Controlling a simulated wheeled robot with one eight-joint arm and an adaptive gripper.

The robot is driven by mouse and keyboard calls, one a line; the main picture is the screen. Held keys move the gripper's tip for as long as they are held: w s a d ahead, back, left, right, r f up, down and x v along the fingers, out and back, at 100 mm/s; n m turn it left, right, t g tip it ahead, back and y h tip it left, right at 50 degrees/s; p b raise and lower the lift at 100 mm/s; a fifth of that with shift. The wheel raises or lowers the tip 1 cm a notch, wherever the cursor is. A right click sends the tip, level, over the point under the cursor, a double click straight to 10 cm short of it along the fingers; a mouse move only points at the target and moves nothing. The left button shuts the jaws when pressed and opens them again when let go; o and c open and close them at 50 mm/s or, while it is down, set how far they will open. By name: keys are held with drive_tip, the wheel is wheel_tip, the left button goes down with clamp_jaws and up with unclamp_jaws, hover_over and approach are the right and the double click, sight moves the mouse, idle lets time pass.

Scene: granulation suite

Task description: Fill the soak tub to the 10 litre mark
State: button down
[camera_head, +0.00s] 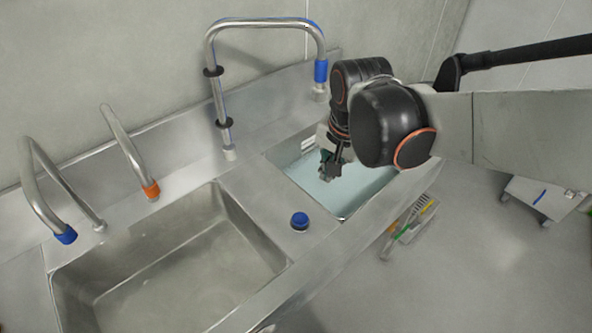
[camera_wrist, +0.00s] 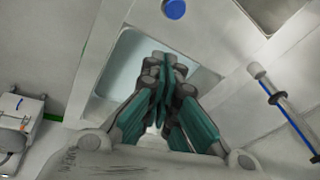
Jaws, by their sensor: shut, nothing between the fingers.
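The soak tub seems to be the right-hand basin (camera_head: 350,203) in the steel bench, pale blue inside. It shows in the wrist view (camera_wrist: 122,62) too. A small white marked plate (camera_head: 308,142) is on its back wall; the marks are too small to read, and I cannot tell the water level. A tall tap (camera_head: 265,23) with a blue-tipped spout stands behind it. A blue round knob (camera_head: 299,220) sits on the bench left of the tub, also in the wrist view (camera_wrist: 174,9). My gripper (camera_head: 326,178) is shut and empty, pointing down over the tub; its fingertips (camera_wrist: 162,60) meet.
A larger steel basin (camera_head: 160,265) is at the left. Two lower taps, one blue-tipped (camera_head: 64,236) and one orange-tipped (camera_head: 151,190), stand behind it. A rack with coloured items (camera_head: 410,222) is below the bench's front edge. A white cart (camera_head: 545,196) stands on open floor at the right.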

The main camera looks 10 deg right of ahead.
sight(303, 217)
drive_tip(key=w+a+f+m+g, duration=0.3)
drive_tip(key=a+f, duration=0.2)
drive_tip(key=shift+w+f+m+p, duration=0.3)
drive_tip(key=shift+m+p, duration=0.05)
drive_tip(key=shift+m, duration=0.05)
wheel_tip(303, 217, down, 14)
drive_tip(key=b, duration=0.4)
idle(0.3)
drive_tip(key=shift+f+b, duration=0.1)
drive_tip(key=shift+b, duration=0.25)
